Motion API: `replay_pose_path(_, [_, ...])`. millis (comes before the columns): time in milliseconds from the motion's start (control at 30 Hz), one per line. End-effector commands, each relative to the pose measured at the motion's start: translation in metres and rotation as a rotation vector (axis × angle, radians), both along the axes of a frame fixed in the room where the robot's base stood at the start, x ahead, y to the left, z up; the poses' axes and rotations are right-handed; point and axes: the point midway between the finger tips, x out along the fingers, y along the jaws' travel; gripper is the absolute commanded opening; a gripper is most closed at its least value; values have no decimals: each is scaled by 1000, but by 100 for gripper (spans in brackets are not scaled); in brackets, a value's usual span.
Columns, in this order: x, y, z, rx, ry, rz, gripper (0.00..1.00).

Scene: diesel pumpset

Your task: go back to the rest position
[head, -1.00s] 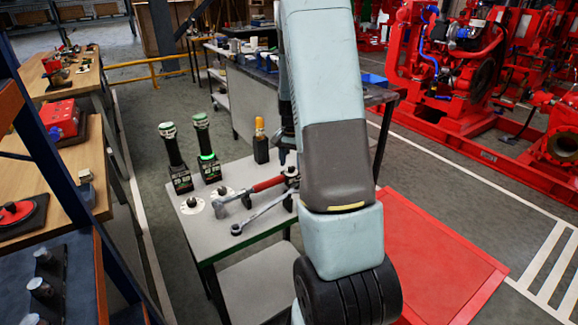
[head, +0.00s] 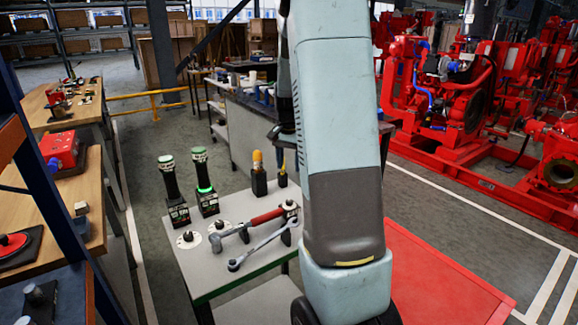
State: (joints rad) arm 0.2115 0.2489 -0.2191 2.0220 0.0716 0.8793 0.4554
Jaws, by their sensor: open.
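My arm fills the middle of the head view and rises out of the top of the picture. My gripper (head: 284,132) shows only as a dark part beside the arm's left edge, above the far side of the small grey table (head: 208,285). Its fingertips are mostly hidden behind the arm, and I see nothing held. On the table lie a red-handled hammer (head: 262,219) and a steel wrench (head: 262,246). Two black tools with green-ringed tops, a left one (head: 172,190) and a right one (head: 204,182), stand upright at the back left, with a yellow-topped tool (head: 258,172) nearby.
A red plate (head: 440,275) lies right of my arm. Red pumpsets (head: 450,110) stand at the right behind a white floor line. A wooden bench (head: 85,200) and a blue rack post (head: 55,170) are close on the left. Grey floor is open between them.

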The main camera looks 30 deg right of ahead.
Motion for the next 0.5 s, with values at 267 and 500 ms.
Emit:
replay_pose_path(267, [0,0,0,0,0,0,53])
replay_pose_path(500, [-5,9,12,-1,-19,28,53])
